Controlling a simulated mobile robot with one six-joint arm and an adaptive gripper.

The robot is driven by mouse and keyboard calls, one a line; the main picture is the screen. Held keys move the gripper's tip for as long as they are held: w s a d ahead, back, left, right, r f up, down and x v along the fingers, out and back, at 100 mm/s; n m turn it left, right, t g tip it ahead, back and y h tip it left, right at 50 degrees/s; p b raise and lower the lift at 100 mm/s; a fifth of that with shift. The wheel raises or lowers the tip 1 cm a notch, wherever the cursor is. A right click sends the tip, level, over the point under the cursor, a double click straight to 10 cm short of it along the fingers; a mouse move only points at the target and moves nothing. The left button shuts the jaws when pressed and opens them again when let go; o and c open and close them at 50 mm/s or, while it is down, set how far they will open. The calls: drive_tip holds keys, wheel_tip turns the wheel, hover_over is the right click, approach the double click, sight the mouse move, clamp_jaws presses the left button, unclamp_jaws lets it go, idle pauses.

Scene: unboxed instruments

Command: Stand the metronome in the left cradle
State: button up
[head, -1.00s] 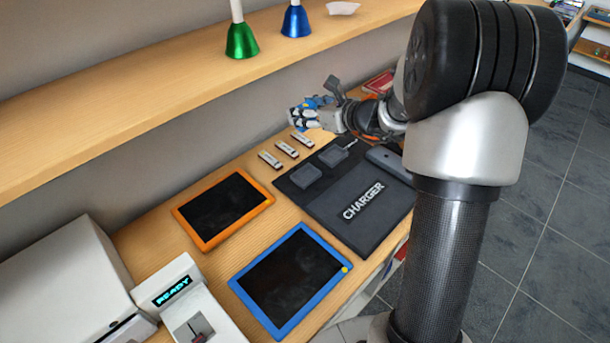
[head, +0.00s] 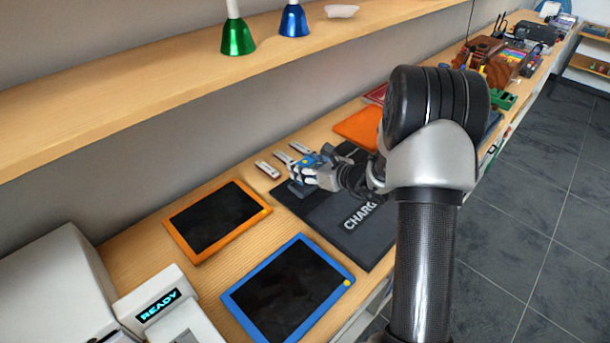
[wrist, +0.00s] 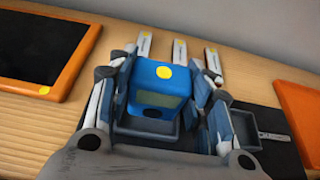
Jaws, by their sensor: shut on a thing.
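The metronome (wrist: 150,80) is a blue block with a yellow dot and a small dark window, held between the fingers of my gripper (wrist: 165,95) in the wrist view. In the head view only a bit of blue shows at my gripper (head: 305,166). The left cradle (wrist: 150,143) is a shallow grey square tray below the metronome; its edge also shows under the gripper in the head view (head: 296,190). I cannot tell whether the metronome touches it. The right cradle (wrist: 247,140) is empty in the wrist view.
Both cradles are on the black charger mat (head: 358,240). Several slim white-and-dark pieces (wrist: 180,52) lie behind it. An orange tablet (head: 192,250) and a blue-framed tablet (head: 338,298) lie to the left and front. A shelf (head: 160,85) runs above the table.

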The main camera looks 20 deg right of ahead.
drive_tip(key=shift+f, duration=1.25)
drive_tip(key=shift+f+b, duration=0.2)
drive_tip(key=shift+b, duration=0.25)
drive_tip(key=o, duration=1.2)
drive_tip(key=shift+r, duration=0.1)
